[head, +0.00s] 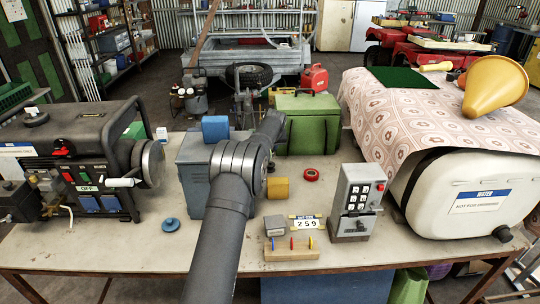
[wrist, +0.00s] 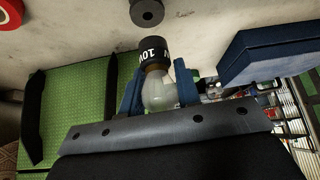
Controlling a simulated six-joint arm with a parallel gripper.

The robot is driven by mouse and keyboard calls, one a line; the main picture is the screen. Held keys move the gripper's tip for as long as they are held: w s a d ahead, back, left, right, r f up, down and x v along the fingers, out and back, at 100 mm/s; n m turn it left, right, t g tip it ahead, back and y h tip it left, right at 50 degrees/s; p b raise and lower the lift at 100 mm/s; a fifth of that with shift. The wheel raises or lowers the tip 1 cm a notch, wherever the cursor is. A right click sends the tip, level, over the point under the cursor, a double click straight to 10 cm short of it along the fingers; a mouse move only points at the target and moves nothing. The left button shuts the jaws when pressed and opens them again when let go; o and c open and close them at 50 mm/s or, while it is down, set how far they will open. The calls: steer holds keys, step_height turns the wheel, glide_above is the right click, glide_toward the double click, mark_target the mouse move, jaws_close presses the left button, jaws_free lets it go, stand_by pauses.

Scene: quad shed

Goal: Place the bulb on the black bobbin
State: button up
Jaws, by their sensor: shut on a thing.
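The bulb (wrist: 159,92) has clear glass and a black collar marked "10W". My gripper (wrist: 158,88) is shut on its glass between two blue fingers in the wrist view, with the collar pointing to the top of the picture. A black bobbin (wrist: 147,11), a short cylinder with a hole in its round face, shows at the top edge of the wrist view, beyond the collar. A gap shows between them in the picture.
A green box (head: 307,122) stands close to the gripper, also in the wrist view (wrist: 90,85). A blue block (head: 215,128) sits on a grey box (head: 194,150).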

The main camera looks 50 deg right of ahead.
steer(key=shift+f, duration=1.85)
steer(key=shift+f, duration=0.1)
steer(key=o, duration=1)
steer(key=shift+s+r, duration=0.15)
steer(key=shift+r, duration=0.2)
steer(key=v, duration=1.1)
steer(key=shift+a+r, duration=0.2)
